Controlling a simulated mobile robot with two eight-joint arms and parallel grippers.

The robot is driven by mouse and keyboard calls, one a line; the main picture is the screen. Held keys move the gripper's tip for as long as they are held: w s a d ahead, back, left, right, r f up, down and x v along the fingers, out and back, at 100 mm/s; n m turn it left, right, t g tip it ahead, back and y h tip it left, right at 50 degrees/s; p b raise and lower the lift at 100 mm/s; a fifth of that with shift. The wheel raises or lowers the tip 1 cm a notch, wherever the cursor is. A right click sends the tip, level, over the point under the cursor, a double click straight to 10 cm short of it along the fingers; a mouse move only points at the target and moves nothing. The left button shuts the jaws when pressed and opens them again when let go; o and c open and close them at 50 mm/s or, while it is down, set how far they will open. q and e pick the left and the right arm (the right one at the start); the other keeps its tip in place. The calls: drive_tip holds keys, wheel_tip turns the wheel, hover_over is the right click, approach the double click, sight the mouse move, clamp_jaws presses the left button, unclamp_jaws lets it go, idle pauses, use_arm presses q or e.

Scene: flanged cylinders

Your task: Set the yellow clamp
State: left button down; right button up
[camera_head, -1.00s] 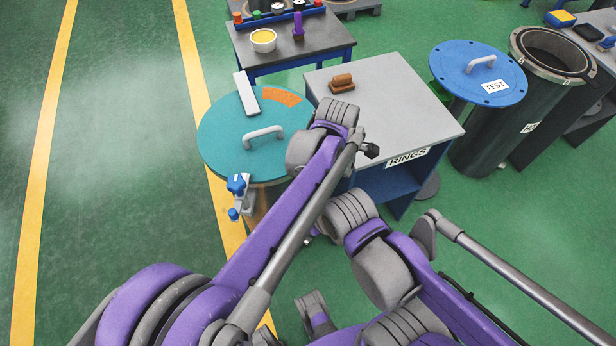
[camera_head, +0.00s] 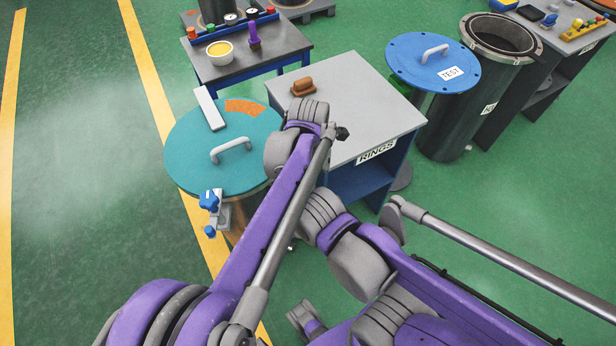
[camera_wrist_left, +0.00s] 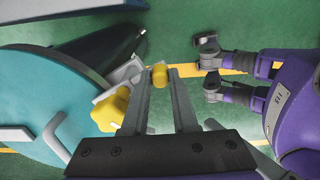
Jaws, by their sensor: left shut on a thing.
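The yellow clamp shows only in the left wrist view, at the rim of the teal round lid (camera_head: 190,160). Its yellow star knob (camera_wrist_left: 112,108) lies left of my fingers, beside a grey metal bracket (camera_wrist_left: 122,72). A small yellow cylindrical end (camera_wrist_left: 159,75) sits between the fingertips of my left gripper (camera_wrist_left: 160,82), which is shut on it. I cannot tell whether the clamp touches the rim. In the head view my left arm hides the gripper and clamp. My right gripper is not in view.
A blue-knobbed clamp (camera_head: 211,207) sits on the teal lid's near-left rim. The lid bears a grey handle (camera_head: 231,147) and a pale bar (camera_head: 209,108). The RINGS table (camera_head: 375,100) stands close right, with a brown part (camera_head: 303,87). A blue TEST lid (camera_head: 420,70) is beyond.

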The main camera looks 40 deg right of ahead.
use_arm(q)
drive_tip(key=c, duration=0.7)
unclamp_jaws()
drive_tip(key=shift+d, duration=0.1)
drive_tip(key=shift+r, duration=0.1)
wheel_tip(320, 180, up, 11)
drive_tip(key=shift+f+p, duration=0.15)
drive_tip(key=shift+p, duration=0.15)
